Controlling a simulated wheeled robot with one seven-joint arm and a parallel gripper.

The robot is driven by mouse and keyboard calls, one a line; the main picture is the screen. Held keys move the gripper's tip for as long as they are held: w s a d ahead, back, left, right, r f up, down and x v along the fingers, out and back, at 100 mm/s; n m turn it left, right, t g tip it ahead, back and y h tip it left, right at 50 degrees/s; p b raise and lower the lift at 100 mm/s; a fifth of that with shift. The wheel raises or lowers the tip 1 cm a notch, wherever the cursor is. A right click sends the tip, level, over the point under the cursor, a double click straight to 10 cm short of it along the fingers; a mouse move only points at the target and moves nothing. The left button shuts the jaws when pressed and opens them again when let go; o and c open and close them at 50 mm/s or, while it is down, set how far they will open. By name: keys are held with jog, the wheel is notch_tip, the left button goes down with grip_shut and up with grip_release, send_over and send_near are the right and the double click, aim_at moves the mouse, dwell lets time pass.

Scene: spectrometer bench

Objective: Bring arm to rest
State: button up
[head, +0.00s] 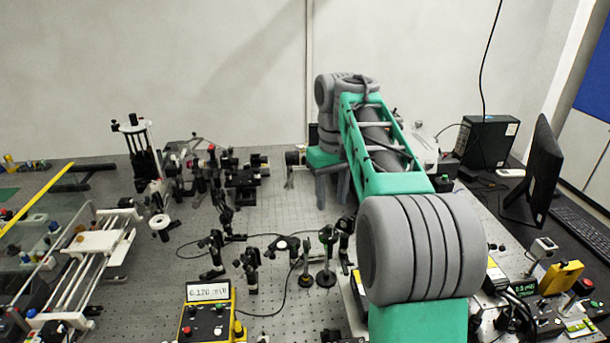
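My arm reaches from the lower right toward the back middle of the optical bench (275,215) in the head view. It is grey and green and held out above the bench. My gripper (332,196) hangs down at the far end of the arm. Its two grey fingers stand apart and I see nothing held between them. Part of the gripper is hidden behind the green arm link. I cannot tell how high the fingertips are above the bench.
Several dark optical mounts (245,180) stand left of my gripper. A yellow meter (208,318) sits at the front. A monitor (536,175) and a black computer case (487,142) stand on the right. A stretch of bench left of the gripper is bare.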

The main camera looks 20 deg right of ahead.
jog(key=shift+s+a, duration=0.2)
jog(key=shift+a, duration=0.15)
jog(key=s+a+f+t, duration=0.1)
jog(key=s+a+f, duration=0.2)
jog(key=s, duration=0.3)
jog(key=s+a+f+t, duration=0.1)
jog(key=s+a+f, duration=0.3)
jog(key=s, duration=0.2)
jog(key=s+a+f+m+t, duration=0.1)
jog(key=s+a+f+t, duration=0.1)
jog(key=s, duration=0.4)
notch_tip(320, 180, down, 2)
jog(key=shift+a, duration=0.75)
